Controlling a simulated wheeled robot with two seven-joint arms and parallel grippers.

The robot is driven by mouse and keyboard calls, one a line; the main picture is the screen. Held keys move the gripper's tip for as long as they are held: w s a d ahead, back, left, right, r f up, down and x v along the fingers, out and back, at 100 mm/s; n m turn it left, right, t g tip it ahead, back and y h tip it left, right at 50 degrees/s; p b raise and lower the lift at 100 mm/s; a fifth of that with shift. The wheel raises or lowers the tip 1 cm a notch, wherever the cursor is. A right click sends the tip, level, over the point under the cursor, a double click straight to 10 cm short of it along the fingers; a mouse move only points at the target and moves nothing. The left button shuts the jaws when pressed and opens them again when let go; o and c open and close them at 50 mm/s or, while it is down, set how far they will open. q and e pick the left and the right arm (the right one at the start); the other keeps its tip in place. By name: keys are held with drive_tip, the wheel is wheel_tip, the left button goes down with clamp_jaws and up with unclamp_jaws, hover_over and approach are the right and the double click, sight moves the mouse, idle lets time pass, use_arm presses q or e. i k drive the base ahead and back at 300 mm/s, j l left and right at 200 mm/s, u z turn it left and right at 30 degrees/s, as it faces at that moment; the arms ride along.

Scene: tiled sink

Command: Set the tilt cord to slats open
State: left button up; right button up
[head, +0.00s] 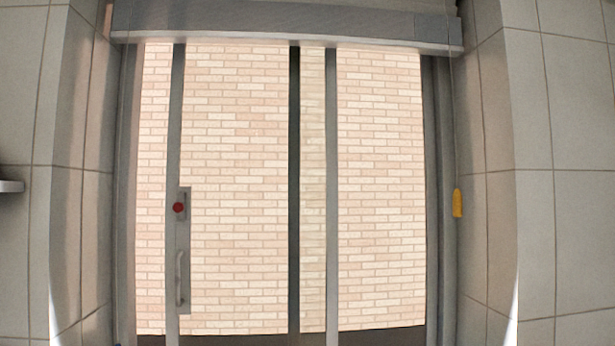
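A yellow cord pull (457,203) hangs at the right side of the window, in front of the right jamb. A thin cord (453,120) runs up from it toward the right end of a grey headrail (290,25) across the top of the window. No separate slats can be made out below the headrail, and the brick wall outside shows clearly through the glass. Neither of my grippers is in view.
The sliding window has grey upright frames (331,190). A latch plate with a red button (179,208) and a handle (180,279) is on its left part. Tiled walls (565,170) flank the recess. A grey ledge (10,186) juts in at the left edge.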

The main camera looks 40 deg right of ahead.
sight(456, 198)
drive_tip(key=z, duration=1.1)
